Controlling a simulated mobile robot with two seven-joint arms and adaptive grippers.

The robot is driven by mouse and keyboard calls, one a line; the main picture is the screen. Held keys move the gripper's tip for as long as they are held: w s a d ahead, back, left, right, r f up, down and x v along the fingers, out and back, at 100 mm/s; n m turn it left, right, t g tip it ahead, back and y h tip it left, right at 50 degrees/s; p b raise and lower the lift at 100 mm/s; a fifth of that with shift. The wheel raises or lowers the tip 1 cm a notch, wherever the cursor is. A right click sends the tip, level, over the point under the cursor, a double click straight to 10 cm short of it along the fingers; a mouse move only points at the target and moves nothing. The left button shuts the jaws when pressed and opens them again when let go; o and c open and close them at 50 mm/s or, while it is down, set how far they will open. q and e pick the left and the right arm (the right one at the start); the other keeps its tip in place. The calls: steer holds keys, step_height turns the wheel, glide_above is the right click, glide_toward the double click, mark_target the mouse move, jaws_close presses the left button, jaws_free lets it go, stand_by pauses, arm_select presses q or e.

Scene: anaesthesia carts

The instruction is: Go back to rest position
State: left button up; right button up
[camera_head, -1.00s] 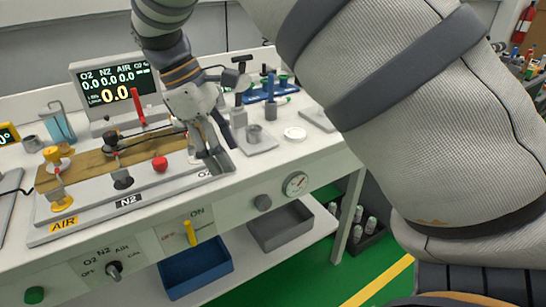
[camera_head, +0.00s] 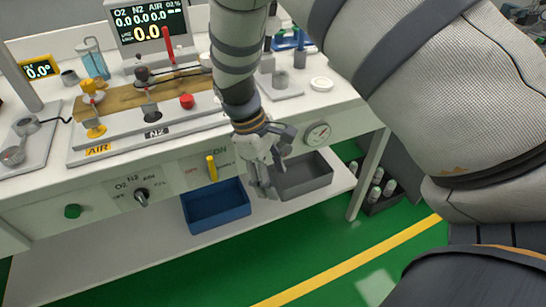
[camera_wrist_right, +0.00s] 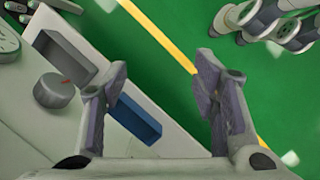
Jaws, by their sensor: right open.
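My right gripper (camera_head: 264,180) hangs in front of the cart's front panel in the head view, pointing down beside the blue bin. In the right wrist view its two fingers (camera_wrist_right: 160,95) stand wide apart with nothing between them. My right arm comes in from the right side of the head view and covers part of the table behind it. My left gripper does not show in either current view.
The white cart (camera_head: 60,215) carries a board with yellow and red valves and a display (camera_head: 148,22). A blue bin (camera_head: 217,205) and a grey bin (camera_head: 305,177) sit on its lower shelf. Green floor (camera_head: 300,260) with a yellow line lies clear in front.

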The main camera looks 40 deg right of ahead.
stand_by(0.3)
steer(key=s+a+f+m+y, duration=0.1)
steer(key=s+a+f+m, duration=0.1)
steer(key=s+f, duration=0.9)
steer(key=s+a+f+m, duration=0.1)
steer(key=s+m, duration=0.1)
steer(key=s, duration=0.6)
steer(key=s+a+f+m+t+y, duration=0.1)
steer(key=s+a+f+m, duration=0.1)
steer(key=s, duration=0.6)
steer(key=shift+a+f, duration=0.3)
